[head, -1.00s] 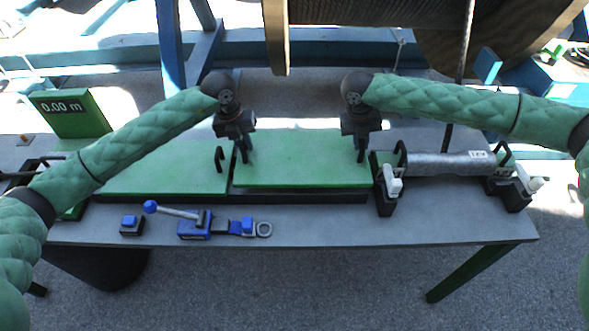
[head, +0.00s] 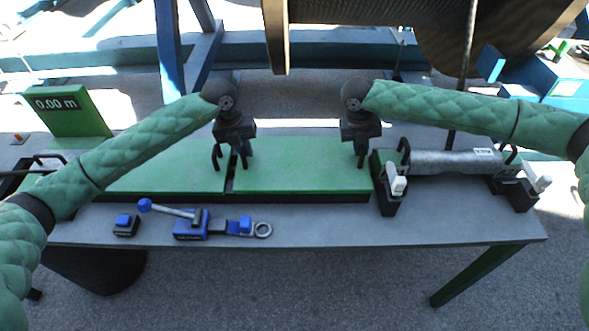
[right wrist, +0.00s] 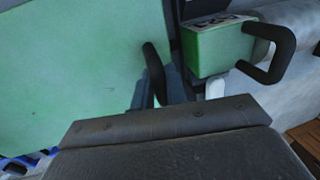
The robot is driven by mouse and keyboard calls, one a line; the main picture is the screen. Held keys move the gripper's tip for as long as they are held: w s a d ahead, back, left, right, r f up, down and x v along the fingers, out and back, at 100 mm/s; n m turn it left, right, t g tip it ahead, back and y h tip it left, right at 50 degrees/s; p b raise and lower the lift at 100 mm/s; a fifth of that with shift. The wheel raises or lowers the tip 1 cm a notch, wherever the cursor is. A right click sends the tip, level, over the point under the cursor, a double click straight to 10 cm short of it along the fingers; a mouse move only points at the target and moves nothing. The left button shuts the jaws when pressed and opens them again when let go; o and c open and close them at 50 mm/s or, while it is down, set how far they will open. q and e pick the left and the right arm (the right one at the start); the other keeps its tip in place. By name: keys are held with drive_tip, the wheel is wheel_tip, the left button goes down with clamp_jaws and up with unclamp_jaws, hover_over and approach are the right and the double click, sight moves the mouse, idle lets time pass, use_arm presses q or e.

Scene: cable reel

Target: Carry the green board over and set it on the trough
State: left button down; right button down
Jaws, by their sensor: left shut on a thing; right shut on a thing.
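The green board (head: 300,180) lies roughly level with the green panel on its left, apparently on or just above the dark trough (head: 300,198); contact is hard to tell. My left gripper (head: 240,163) is shut at the board's left end, and my right gripper (head: 359,160) is shut at its right end, apparently on dark handles that they mostly hide. The right wrist view shows the board (right wrist: 75,70) on the left, with a black handle-like piece (right wrist: 155,75) at its edge.
A second green panel (head: 165,165) with a black handle lies left of the board across a narrow gap. A grey cylinder (head: 450,162) on black stands with white clamps is close on the right. A blue lever tool (head: 192,222) lies in front. A green display (head: 66,112) reads 0.00 m.

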use_arm(q)
drive_tip(key=shift+a+f+b, duration=0.1)
drive_tip(key=shift+f+b, duration=0.2)
drive_tip(key=shift+f, duration=0.15)
use_arm(e)
drive_tip(key=shift+d+f, duration=0.15)
drive_tip(key=shift+f, duration=0.3)
use_arm(q)
drive_tip(key=c, duration=1.4)
unclamp_jaws()
drive_tip(key=shift+r, duration=0.1)
use_arm(e)
drive_tip(key=c, duration=1.4)
unclamp_jaws()
drive_tip(key=shift+r, duration=0.1)
use_arm(q)
drive_tip(key=shift+r, duration=0.1)
use_arm(e)
drive_tip(key=shift+r, duration=0.1)
use_arm(q)
wheel_tip(320, 180, up, 12)
drive_tip(key=a, duration=0.2)
drive_tip(key=shift+f, duration=0.2)
use_arm(e)
wheel_tip(320, 180, up, 12)
drive_tip(key=a, duration=0.2)
drive_tip(key=shift+a+f, duration=0.2)
drive_tip(key=shift+a, duration=0.1)
use_arm(q)
drive_tip(key=shift+a, duration=0.1)
